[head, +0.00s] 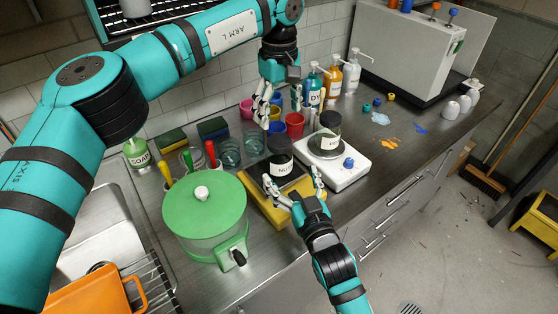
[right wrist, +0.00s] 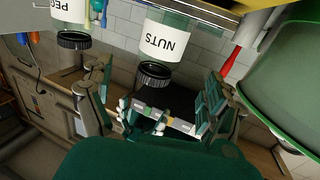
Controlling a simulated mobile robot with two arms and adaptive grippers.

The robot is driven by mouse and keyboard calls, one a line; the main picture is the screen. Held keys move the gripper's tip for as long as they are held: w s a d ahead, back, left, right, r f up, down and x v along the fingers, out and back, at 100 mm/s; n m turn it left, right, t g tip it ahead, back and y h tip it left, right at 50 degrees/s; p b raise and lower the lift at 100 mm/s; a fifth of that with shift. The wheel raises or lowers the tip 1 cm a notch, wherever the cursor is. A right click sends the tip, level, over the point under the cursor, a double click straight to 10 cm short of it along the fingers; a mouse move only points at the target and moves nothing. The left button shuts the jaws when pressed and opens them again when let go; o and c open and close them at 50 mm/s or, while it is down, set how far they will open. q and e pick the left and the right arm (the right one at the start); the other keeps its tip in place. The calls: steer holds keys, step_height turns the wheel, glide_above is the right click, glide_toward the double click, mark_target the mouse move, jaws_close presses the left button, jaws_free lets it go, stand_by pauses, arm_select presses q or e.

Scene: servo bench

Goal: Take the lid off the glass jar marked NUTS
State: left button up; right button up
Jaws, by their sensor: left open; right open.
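The NUTS jar (head: 281,168), with a white label and black lid (head: 279,145), stands upright on the dark top of a yellow-based stand (head: 262,206). My right gripper (head: 297,186) is open and empty on the near side of the jar. In the right wrist view, which is upside down, the jar (right wrist: 167,42) and its lid (right wrist: 154,76) show beyond my spread right fingers (right wrist: 153,106); the lid is on the jar. My left gripper (head: 281,100) is open and empty, pointing down above and behind the jar.
A second black-lidded jar (head: 329,138) stands on a white scale (head: 350,172) to the right. A green dispenser (head: 204,205) stands close on the left. Cups, including a red one (head: 295,125), and pump bottles (head: 333,84) stand behind.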

mark_target(284, 163)
steer(key=x, duration=0.8)
steer(key=shift+w, duration=0.15)
jaws_close()
arm_select(q)
steer(key=m, duration=0.4)
steer(key=shift+d, duration=0.1)
steer(key=m, duration=0.4)
steer(key=shift+s+m, duration=0.1)
steer(key=shift+m, duration=0.3)
steer(key=shift+f, duration=4)
